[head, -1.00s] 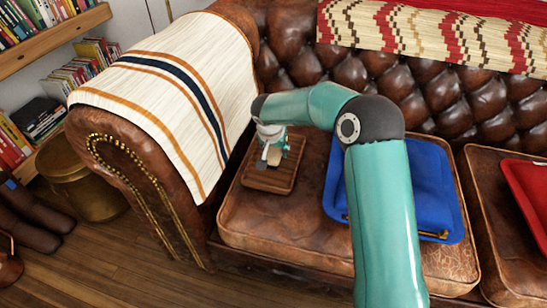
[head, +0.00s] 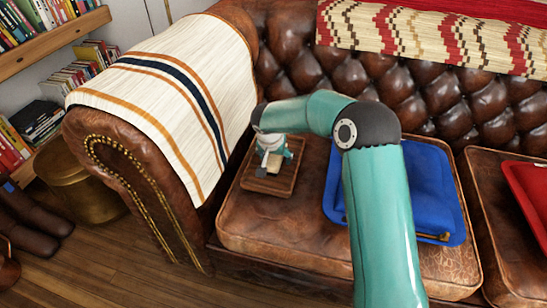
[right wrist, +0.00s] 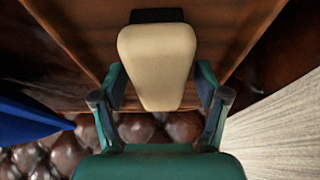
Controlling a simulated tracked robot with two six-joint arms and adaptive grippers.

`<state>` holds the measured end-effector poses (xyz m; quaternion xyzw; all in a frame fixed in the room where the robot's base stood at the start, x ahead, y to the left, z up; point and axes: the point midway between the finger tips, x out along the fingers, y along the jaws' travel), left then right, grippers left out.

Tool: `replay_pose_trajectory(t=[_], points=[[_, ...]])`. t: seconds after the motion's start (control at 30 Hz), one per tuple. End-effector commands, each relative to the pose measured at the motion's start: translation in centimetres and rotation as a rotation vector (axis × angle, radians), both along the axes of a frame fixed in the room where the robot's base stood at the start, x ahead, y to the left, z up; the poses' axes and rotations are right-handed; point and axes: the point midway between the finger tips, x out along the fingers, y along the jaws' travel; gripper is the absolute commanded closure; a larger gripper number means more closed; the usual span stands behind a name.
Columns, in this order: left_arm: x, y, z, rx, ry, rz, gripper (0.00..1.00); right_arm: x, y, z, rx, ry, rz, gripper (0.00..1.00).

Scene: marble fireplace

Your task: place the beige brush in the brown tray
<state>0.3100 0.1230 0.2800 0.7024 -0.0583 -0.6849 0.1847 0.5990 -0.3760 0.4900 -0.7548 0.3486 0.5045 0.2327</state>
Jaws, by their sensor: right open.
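The brown tray (head: 258,184) lies on the left seat cushion of the leather sofa. The beige brush (head: 273,163) is at the tray, under my right gripper (head: 273,150). In the right wrist view the beige brush (right wrist: 157,62) has a pale tapered body and a dark end. It lies over the brown tray (right wrist: 75,25). The fingers of my right gripper (right wrist: 160,95) are spread, one on each side of the brush, with gaps showing. Part of the brush and tray is hidden by the gripper in the head view. My left gripper is not in view.
A blue tray (head: 428,190) lies right of the brown tray, partly behind my right arm. A red tray (head: 530,190) is on the right cushion. The sofa arm with a striped cloth (head: 185,85) rises close on the left. The leather backrest (head: 425,100) stands behind.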

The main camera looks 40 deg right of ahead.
Motion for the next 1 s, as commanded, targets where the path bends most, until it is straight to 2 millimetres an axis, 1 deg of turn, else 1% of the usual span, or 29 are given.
replay_pose_trajectory(t=[0.17, 0.27, 0.5, 0.6, 0.7, 0.8, 1.0], points=[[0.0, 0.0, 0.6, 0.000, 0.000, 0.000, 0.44, -0.2, 0.4, 1.6, 0.000, -0.003, 0.001, 0.26], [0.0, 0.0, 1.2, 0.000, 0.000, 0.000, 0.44, -0.6, 0.9, 3.2, 0.000, -0.005, 0.002, 0.26], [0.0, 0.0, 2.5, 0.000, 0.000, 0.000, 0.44, -1.9, 2.4, 7.8, 0.000, -0.003, 0.002, 0.26], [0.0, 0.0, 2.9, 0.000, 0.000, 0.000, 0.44, -2.3, 2.9, 9.3, -0.001, -0.002, 0.002, 0.26], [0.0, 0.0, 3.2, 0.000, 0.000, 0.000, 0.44, -2.6, 3.3, 10.4, -0.001, -0.002, 0.003, 0.26], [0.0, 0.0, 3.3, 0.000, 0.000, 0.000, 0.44, -2.9, 3.5, 11.0, 0.000, -0.001, 0.001, 0.26], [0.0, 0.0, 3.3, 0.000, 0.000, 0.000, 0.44, -3.0, 3.6, 11.2, 0.000, 0.000, 0.001, 0.26]])
